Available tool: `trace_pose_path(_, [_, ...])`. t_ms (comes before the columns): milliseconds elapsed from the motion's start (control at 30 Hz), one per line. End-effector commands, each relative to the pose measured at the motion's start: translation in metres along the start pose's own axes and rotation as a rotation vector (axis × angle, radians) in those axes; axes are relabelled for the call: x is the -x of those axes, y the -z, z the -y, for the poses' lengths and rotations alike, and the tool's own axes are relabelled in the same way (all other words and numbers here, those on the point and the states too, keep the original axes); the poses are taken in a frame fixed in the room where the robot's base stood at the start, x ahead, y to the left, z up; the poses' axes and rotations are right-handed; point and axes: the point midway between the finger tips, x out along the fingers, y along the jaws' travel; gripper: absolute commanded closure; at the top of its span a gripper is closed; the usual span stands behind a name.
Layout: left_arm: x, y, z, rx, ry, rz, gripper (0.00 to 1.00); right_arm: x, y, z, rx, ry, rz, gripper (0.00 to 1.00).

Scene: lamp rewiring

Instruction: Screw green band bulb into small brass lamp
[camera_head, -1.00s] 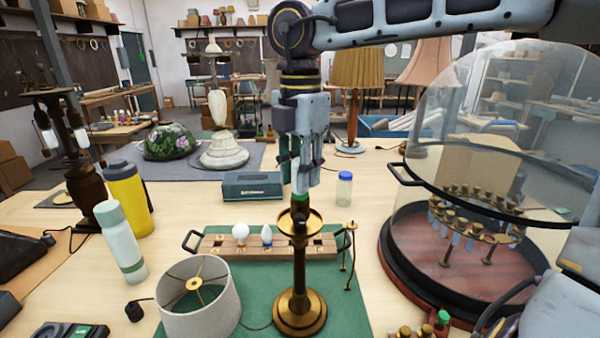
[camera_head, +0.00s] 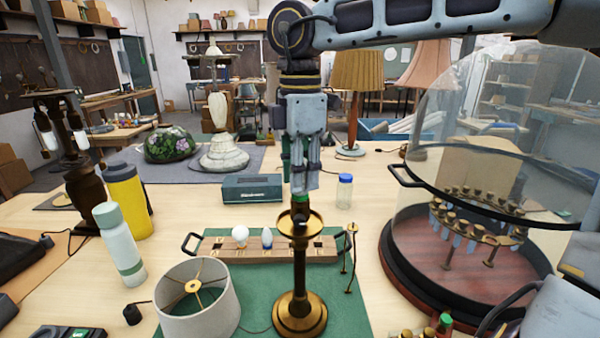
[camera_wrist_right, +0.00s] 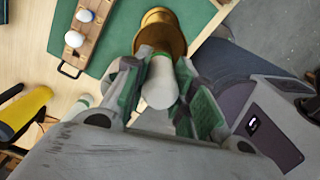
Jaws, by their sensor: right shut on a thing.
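The small brass lamp (camera_head: 298,262) stands upright on the green mat (camera_head: 240,292), with a shallow brass cup near its top. My right gripper (camera_head: 303,192) points down over the lamp and is shut on the green band bulb (camera_wrist_right: 160,82). In the head view only the bulb's green band (camera_head: 301,200) shows below the fingers, at the lamp's top. In the right wrist view the white bulb sits between the fingers, in line with the brass cup (camera_wrist_right: 161,34). The fingers and cup hide whether its base is threaded in. My left gripper is not in view.
A wooden bulb rack (camera_head: 270,253) with two bulbs sits behind the lamp. A drum lampshade (camera_head: 197,305) stands to its left. A glass dome on a dark round base (camera_head: 400,255) fills the right. A blue-lidded jar (camera_head: 345,190) and grey-green box (camera_head: 252,188) stand behind.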

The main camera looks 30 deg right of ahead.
Motion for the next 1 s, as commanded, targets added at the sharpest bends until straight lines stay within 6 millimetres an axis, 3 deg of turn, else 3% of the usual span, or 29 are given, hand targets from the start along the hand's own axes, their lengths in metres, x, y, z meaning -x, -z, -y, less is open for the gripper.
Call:
trace_pose_path(367, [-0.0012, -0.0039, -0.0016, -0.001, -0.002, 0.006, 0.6, -0.001, -0.0003, 0.0003, -0.056, 0.002, 0.002, 0.99])
trace_pose_path(1000, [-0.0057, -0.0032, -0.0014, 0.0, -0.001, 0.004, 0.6, -0.0015, -0.0001, 0.0003, -0.426, 0.001, 0.003, 0.99])
